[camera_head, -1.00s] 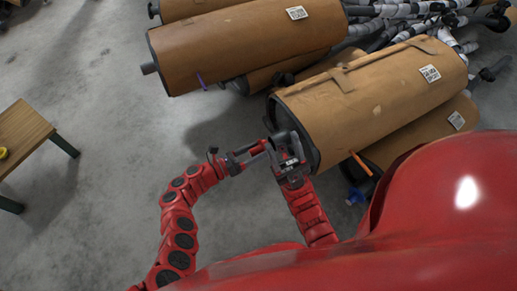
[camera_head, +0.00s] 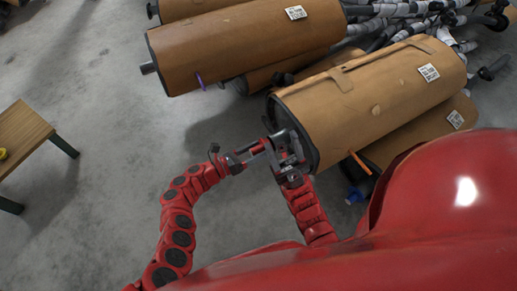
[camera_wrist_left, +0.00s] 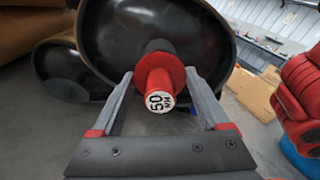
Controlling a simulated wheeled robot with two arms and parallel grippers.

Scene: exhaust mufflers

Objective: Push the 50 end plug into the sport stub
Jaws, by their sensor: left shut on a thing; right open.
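The 50 end plug (camera_wrist_left: 160,88) is red with a wide flange and a white face marked "50 MM". My left gripper (camera_wrist_left: 162,92) is shut on it in the left wrist view. The plug stands in line with the dark sport stub (camera_wrist_left: 159,46) on the muffler's black end (camera_wrist_left: 200,30); the flange hides how deep it sits. In the head view the brown-wrapped sport muffler (camera_head: 370,95) lies with this end toward my grippers. My left gripper (camera_head: 268,147) comes in from the left. My right gripper (camera_head: 290,160) is open beside it, near the stub.
More brown-wrapped mufflers (camera_head: 240,45) lie behind and under the sport one, with bundled pipes (camera_head: 400,12) at the back. An orange rod (camera_head: 360,162) and a purple rod (camera_head: 201,81) stick out. A wooden table (camera_head: 22,130) stands left. The floor between is clear.

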